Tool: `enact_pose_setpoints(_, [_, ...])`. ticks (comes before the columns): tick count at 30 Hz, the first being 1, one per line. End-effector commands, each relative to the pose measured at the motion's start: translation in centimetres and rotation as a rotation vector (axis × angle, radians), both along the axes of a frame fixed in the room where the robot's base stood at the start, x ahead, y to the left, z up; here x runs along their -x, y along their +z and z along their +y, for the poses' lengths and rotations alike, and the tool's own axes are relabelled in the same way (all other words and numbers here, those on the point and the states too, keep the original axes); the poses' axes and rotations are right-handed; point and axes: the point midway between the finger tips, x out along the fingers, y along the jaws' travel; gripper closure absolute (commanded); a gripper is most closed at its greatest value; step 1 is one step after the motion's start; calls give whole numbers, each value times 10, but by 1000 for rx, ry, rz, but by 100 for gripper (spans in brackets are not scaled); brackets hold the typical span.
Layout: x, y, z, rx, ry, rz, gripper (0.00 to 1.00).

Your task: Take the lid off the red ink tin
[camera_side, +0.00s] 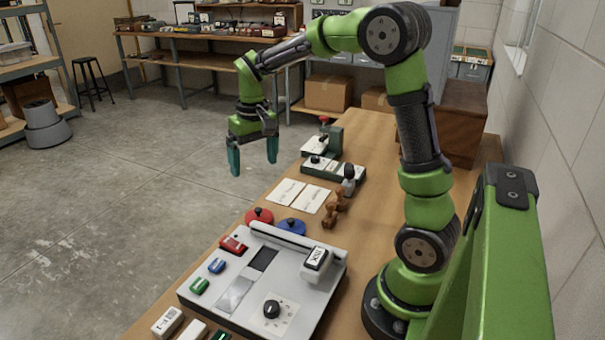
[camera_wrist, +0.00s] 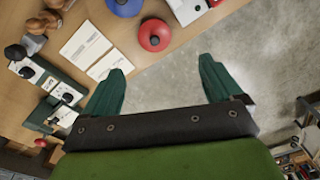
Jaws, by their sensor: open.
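The red ink tin (camera_side: 259,216) is a low round tin whose lid has a dark knob. It sits on the wooden table beside the tray's back left corner, and its lid appears to be on. It also shows in the wrist view (camera_wrist: 155,36) near the top centre, beyond my fingers. My gripper (camera_side: 254,168) is open and empty, with teal fingers pointing down. In the side view it hangs in the air above and behind the red tin. In the wrist view its two fingers (camera_wrist: 160,75) are spread wide with nothing between them.
A blue tin (camera_side: 291,227) stands close to the red tin's right. The table's left edge is near the red tin.

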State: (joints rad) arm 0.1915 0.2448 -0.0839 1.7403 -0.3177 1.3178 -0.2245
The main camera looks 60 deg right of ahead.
Motion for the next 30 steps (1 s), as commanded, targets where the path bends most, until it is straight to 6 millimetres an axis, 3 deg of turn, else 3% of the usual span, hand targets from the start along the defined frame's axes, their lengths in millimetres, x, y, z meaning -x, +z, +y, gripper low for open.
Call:
enact_pose_setpoints(5, [-14, 11, -14, 23, 33, 33, 7])
enact_pose_setpoints(8, [-10, 2, -12, 15, 45, 52, 7])
enact_pose_setpoints(21, [-10, -87, -11, 13, 46, 51, 7])
enact_pose_setpoints(30, [-10, -112, -12, 14, 45, 48, 7])
